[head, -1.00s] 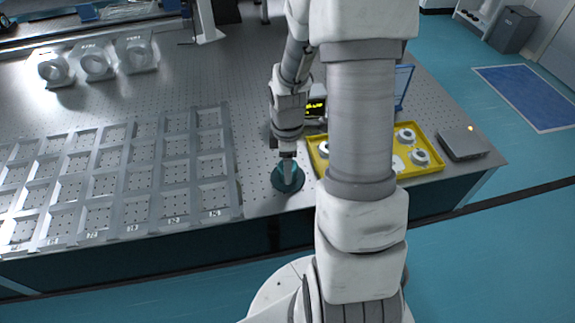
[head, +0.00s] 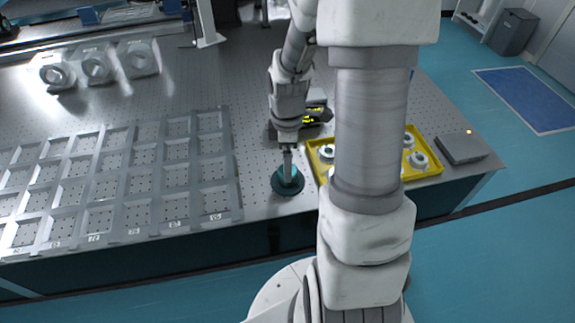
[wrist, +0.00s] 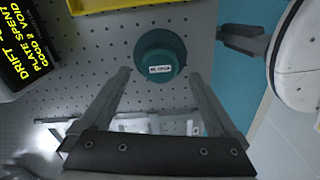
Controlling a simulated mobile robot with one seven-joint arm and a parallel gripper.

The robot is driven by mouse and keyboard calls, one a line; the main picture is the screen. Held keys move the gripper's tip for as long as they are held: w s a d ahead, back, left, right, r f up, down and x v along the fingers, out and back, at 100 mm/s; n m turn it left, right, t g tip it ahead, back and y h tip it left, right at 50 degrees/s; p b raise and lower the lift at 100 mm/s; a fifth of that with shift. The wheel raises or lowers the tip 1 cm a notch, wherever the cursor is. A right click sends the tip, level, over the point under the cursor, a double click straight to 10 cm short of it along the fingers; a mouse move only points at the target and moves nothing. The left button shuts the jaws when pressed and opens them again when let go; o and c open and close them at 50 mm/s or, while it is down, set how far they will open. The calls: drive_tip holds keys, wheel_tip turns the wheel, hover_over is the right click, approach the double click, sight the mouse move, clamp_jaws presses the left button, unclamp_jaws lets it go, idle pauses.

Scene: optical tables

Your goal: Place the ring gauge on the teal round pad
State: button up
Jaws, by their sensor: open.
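The teal round pad (head: 288,183) stands near the table's front edge, on a wider dark base. In the wrist view the teal pad (wrist: 160,53) shows a small white label that I cannot read surely. My gripper (head: 288,172) is right above it in the head view. In the wrist view my gripper (wrist: 160,74) is open, with its fingers apart and nothing seen between them. Several pale ring-shaped parts, one of them a ring (head: 418,160), sit in the yellow tray; I cannot tell which is the ring gauge. My arm hides part of the tray.
The yellow tray (head: 436,166) lies right of the pad. A grey compartment rack (head: 235,190) covers the left front of the perforated table. A display with yellow text (wrist: 22,45) stands behind the pad. A grey flat box (head: 462,147) is at the right edge.

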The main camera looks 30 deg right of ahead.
wheel_tip(320, 180, up, 8)
drive_tip(key=p, duration=0.1)
idle(0.5)
